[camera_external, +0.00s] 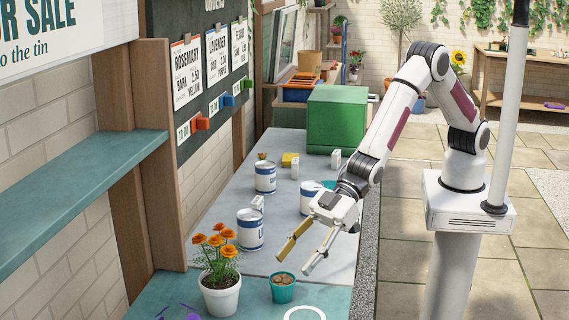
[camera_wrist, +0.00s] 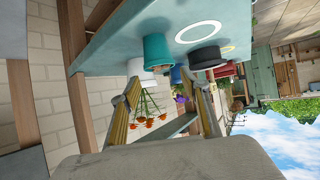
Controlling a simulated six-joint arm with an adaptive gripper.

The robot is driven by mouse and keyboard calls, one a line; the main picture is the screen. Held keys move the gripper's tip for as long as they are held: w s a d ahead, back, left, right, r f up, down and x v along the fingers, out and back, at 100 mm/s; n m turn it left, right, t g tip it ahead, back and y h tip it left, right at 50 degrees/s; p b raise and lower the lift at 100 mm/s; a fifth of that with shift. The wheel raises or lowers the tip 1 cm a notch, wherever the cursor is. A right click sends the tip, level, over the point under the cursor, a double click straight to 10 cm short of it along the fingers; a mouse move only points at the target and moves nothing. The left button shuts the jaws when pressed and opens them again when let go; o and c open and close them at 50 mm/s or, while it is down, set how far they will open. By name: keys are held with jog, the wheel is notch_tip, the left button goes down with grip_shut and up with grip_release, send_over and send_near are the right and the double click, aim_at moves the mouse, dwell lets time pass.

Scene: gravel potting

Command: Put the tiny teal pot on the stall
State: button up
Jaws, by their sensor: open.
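The tiny teal pot (camera_external: 283,288), with brown fill, stands upright on the teal front part (camera_external: 255,306) of the long bench, right of the potted orange flowers. My gripper (camera_external: 292,262) is open and empty, its fingers pointing down towards the pot, just above and behind it. In the wrist view the picture is upside down; the teal pot (camera_wrist: 158,50) shows beyond and between the open fingers (camera_wrist: 162,88), apart from them. A teal shelf (camera_external: 80,195) runs along the wall at left. I cannot tell which surface is the stall.
The white pot of orange flowers (camera_external: 221,293) stands close left of the teal pot. A white ring (camera_external: 304,314) marks the surface to its right. Labelled cans (camera_external: 250,230) and a green box (camera_external: 336,120) stand farther back. In the wrist view a dark pot (camera_wrist: 205,57) stands beside it.

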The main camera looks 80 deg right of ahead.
dwell(0.5)
